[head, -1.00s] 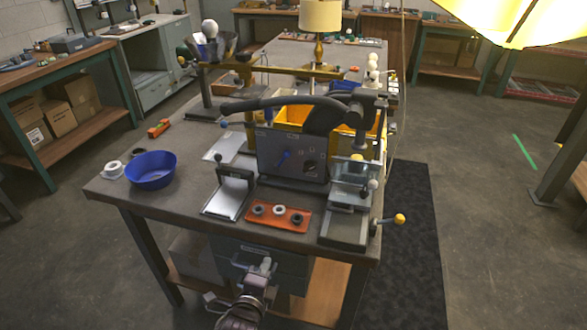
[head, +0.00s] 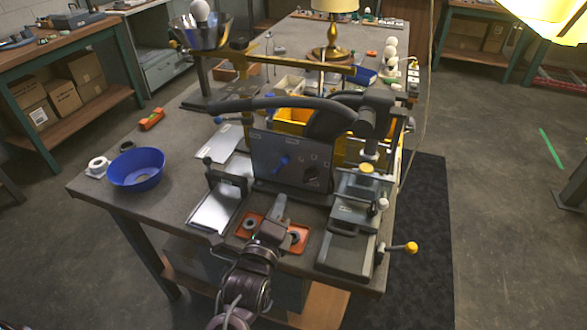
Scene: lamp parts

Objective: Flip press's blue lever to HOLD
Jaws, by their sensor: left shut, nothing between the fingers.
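The press (head: 292,160) is a grey box with a dark panel on the bench, with a long dark curved arm above it. Its blue lever (head: 281,162) sits on the left part of the front panel and slants, upper end to the right. The panel's small markings are too small to read, so I cannot tell which setting it points at. A dark round knob (head: 311,173) is to the lever's right. My left gripper (head: 281,200) is shut and empty, in front of the panel and below the lever, apart from it. My right gripper is not in view.
An orange tray (head: 299,243) with dark rings lies under my left gripper. A flat metal plate fixture (head: 215,208) stands left, and a grey clamp fixture with a yellow-knobbed handle (head: 411,248) right. A blue bowl (head: 136,168) is at the bench's left.

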